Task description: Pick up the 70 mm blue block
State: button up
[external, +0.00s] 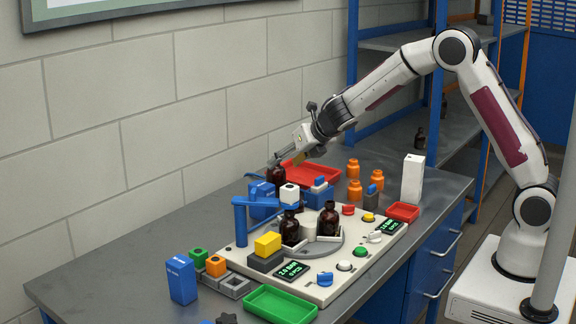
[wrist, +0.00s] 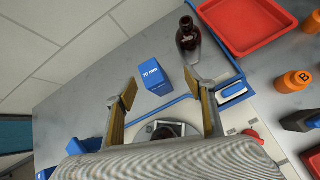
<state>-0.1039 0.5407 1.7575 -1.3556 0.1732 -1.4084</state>
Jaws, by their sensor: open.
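The blue block marked "70 mm" (wrist: 153,78) stands on the grey table in the wrist view. It shows ahead of and between the two fingers of my gripper (wrist: 161,86), which are open and empty. In the external view my gripper (external: 287,155) is above the far part of the table, near a dark amber bottle (external: 276,175). A blue block (external: 262,188) there, partly hidden behind the blue arm of the station, seems to be the same one. The amber bottle (wrist: 188,40) stands just beyond the block, to its right, in the wrist view.
A red tray (external: 318,172) and orange bottles (external: 354,189) lie to the right. The station board (external: 330,285) carries amber bottles and a blue arm (external: 240,222). Another blue block (external: 181,280) stands front left. Bare table lies left of the marked block.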

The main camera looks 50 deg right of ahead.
aim_at(263, 186)
jog(key=a+f+n, duration=0.1)
jog(key=w+a+f+n, duration=0.1)
jog(key=f, duration=0.1)
jog(key=w+a+f+n, duration=0.1)
jog(key=f, duration=0.1)
jog(key=shift+w+f+n+y, duration=0.15)
jog(key=shift+f+n+y, duration=0.1)
jog(key=shift+n+y, duration=0.15)
jog(key=shift+d, duration=0.1)
jog(key=shift+x, duration=1.25)
jog(key=shift+x, duration=2.6)
jog(key=shift+d+f, duration=0.1)
jog(key=shift+d, duration=0.1)
jog(key=c, duration=1.4)
jog(key=shift+r, duration=0.55)
